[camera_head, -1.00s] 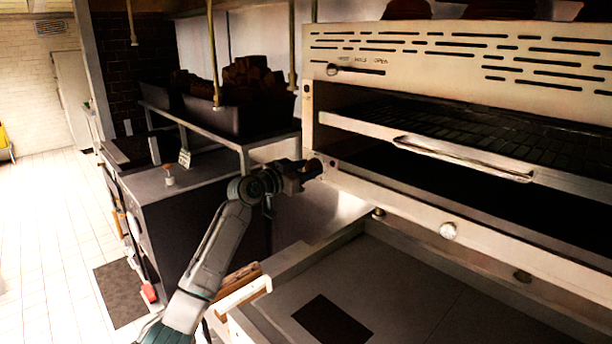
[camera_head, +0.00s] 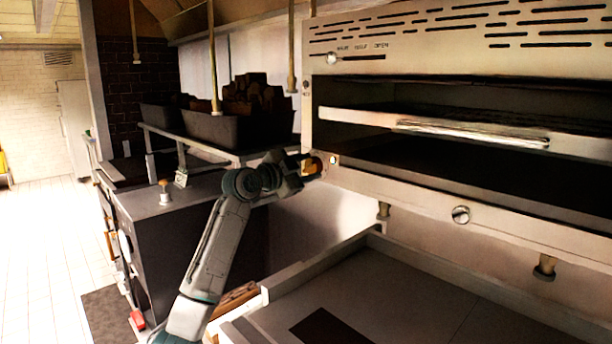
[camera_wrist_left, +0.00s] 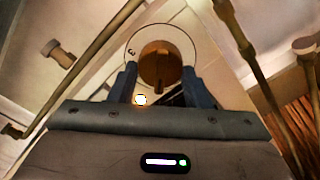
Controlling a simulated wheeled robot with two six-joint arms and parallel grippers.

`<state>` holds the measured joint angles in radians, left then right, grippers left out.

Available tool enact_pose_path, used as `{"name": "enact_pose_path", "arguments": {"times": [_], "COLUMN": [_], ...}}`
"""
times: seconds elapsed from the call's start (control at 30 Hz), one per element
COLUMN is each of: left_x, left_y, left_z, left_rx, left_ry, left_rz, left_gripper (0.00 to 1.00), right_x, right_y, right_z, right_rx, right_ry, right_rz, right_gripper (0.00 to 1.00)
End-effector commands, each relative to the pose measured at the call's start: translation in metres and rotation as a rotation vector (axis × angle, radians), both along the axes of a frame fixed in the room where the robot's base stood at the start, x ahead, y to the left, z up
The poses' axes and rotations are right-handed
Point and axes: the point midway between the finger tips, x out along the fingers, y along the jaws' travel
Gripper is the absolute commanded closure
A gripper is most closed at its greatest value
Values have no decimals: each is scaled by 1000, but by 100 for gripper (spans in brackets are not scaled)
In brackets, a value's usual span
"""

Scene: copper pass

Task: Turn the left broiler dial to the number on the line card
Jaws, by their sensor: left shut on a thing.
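The left broiler dial, a round brown knob (camera_wrist_left: 158,62) on a pale round plate, sits between my gripper's two fingers in the left wrist view. A small mark, perhaps a 3, shows at the plate's upper left. In the head view the dial (camera_head: 313,166) is at the broiler's lower left front corner, partly hidden by my left gripper (camera_head: 306,166). My left gripper is shut on the dial; its fingers also show in the left wrist view (camera_wrist_left: 160,86). I cannot make out a line card with a readable number. My right gripper is not in view.
The broiler (camera_head: 420,190) has a long handle (camera_head: 475,133) and another round knob (camera_head: 461,215) further right. Below it is a flat counter (camera_head: 400,290) with a dark patch. Dark bins (camera_head: 225,128) stand on a shelf behind my arm.

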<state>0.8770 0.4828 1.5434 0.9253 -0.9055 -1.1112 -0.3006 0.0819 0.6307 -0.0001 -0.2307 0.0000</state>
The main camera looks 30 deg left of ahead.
Motion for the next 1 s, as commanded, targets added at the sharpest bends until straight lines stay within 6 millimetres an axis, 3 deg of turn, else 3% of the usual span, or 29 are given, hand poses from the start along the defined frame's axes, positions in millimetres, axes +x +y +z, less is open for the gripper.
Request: {"name": "enact_pose_path", "arguments": {"times": [0.63,0.67,0.77,1.0], "left_x": [0,0,0,0], "left_y": [0,0,0,0], "left_z": [0,0,0,0], "left_rx": [54,54,53,53], "left_ry": [-17,-17,-18,-18], "left_rz": [0,0,-1,0], "left_gripper": [79,54,35,35], "right_x": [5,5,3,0], "right_y": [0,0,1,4], "right_z": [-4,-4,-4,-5], "right_rx": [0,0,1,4], "right_ry": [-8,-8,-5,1], "right_rz": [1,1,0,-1], "right_gripper": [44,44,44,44]}}
